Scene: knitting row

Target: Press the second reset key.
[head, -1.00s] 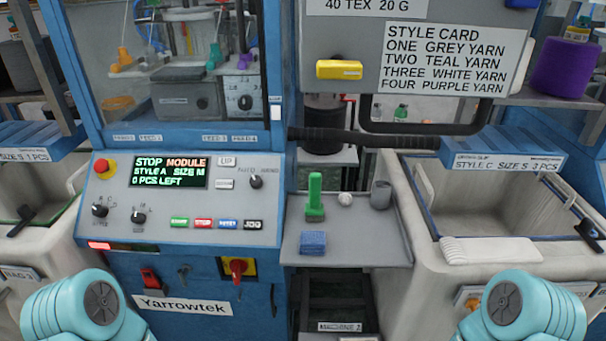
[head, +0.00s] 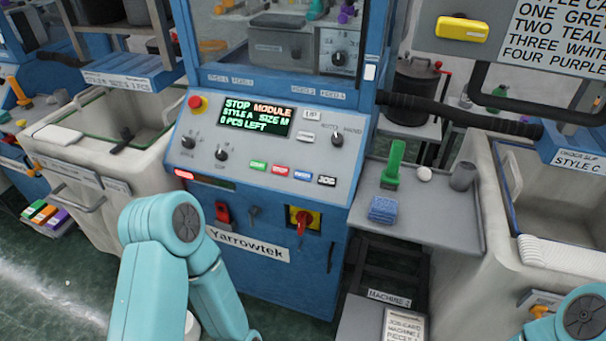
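The blue Yarrowtek machine's control panel (head: 265,140) faces me in the middle of the head view. Its lower row has a green key (head: 258,165), a red key (head: 280,169), a blue key (head: 303,174) that appears to read RESET, and a black JOG key (head: 326,180). I make out only one reset key in this view. The display (head: 240,116) reads STOP MODULE, STYLE A. A plate below and to the right reads MACHINE 2 (head: 389,299). My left arm stands in front of the machine's lower left, clear of the keys. Neither gripper is in view.
A grey shelf (head: 435,215) right of the panel holds a green-handled tool (head: 393,165) and a blue block (head: 383,209). Pale bins stand left (head: 75,150) and right (head: 560,205). A red switch (head: 302,222) sits below the panel. Floor at lower left is open.

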